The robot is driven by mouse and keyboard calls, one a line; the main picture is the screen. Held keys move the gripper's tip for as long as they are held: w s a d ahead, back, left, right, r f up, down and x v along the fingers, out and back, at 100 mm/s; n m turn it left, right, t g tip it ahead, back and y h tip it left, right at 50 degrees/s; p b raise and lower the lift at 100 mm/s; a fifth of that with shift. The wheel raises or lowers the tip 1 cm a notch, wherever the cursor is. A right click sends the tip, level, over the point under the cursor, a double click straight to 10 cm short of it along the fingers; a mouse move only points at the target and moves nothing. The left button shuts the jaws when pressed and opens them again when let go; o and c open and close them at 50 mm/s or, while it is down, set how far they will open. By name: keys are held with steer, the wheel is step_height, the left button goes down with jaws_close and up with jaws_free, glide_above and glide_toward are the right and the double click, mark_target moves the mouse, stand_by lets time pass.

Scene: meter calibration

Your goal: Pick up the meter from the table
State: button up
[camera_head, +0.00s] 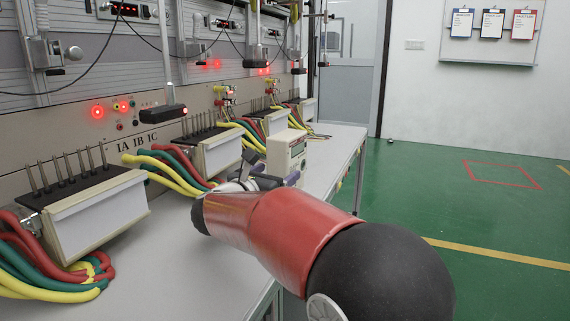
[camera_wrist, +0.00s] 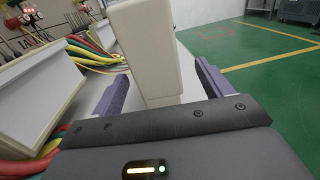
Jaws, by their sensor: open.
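The meter (camera_head: 286,151) is a cream upright box with a small display, standing on the white table (camera_head: 185,262) near its right edge. In the wrist view the meter (camera_wrist: 148,45) shows as a tall pale block between my gripper's two purple fingers. My gripper (camera_wrist: 160,84) is open, with one finger on each side of the meter. A gap shows on the right side; whether the left finger touches it I cannot tell. In the head view my gripper (camera_head: 275,180) is at the meter's lower part, partly hidden by my arm.
Terminal blocks with upright pins (camera_head: 88,205) stand along the panel on the left, with red, yellow and green cables (camera_head: 160,172) beside them. One block (camera_wrist: 40,85) is close to my gripper's left. Green floor (camera_head: 440,200) lies open to the right.

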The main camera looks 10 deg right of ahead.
steer(key=x, duration=0.6)
steer(key=shift+w+d+f, duration=0.1)
steer(key=shift+w+f, duration=0.15)
steer(key=shift+w, duration=0.2)
steer(key=c, duration=1.4)
